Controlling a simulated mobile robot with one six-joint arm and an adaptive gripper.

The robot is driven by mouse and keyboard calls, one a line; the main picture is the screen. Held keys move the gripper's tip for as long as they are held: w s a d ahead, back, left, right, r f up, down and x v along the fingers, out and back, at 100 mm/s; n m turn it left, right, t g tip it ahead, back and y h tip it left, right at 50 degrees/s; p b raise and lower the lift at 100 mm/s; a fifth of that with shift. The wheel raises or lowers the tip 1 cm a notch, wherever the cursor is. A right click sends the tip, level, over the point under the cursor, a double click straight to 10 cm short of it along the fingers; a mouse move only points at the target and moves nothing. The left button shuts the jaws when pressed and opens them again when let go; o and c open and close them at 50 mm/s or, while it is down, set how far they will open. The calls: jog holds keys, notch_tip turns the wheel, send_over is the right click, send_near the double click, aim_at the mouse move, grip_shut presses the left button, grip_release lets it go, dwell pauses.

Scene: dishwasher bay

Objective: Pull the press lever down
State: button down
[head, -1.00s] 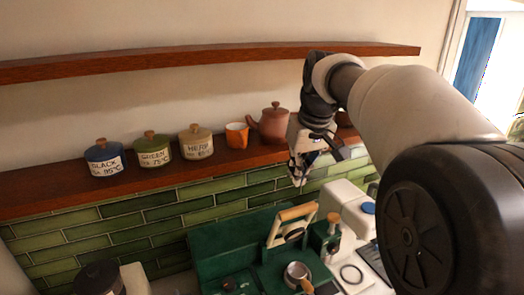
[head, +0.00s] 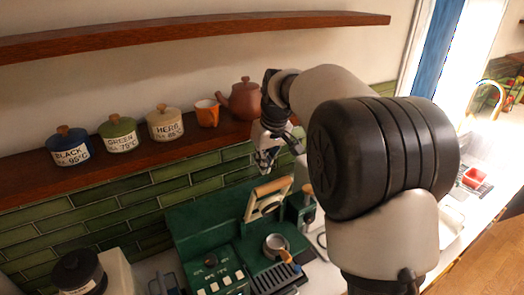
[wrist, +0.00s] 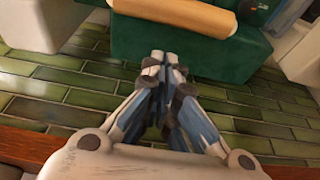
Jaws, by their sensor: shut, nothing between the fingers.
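The press lever is a light wooden grip bar (head: 272,187) on a frame that stands up on the green press machine (head: 184,222). The bar also shows at the top of the wrist view (wrist: 185,12), in front of the machine's green body (wrist: 205,55). My gripper (head: 264,168) is just above the bar in the head view. In the wrist view my gripper (wrist: 163,56) is shut and empty, its fingertips together at the lower edge of the green body. The gap between fingertips and bar is hard to judge; I see no contact.
A wooden shelf (head: 25,180) behind holds lidded jars (head: 120,135), an orange cup (head: 207,113) and a brown teapot (head: 240,100). Green wall tiles (head: 110,205) lie below it. A metal cup with a wooden handle (head: 277,245) sits on the machine's front.

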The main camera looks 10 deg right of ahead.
jog(key=shift+s+d+f, duration=0.15)
jog(key=shift+s+f, duration=0.1)
jog(key=shift+s, duration=0.2)
jog(key=shift+s+d+f, duration=0.15)
jog(key=shift+s+f, duration=0.05)
jog(key=shift+s, duration=0.2)
jog(key=shift+s+b, duration=0.1)
jog(key=shift+b, duration=0.2)
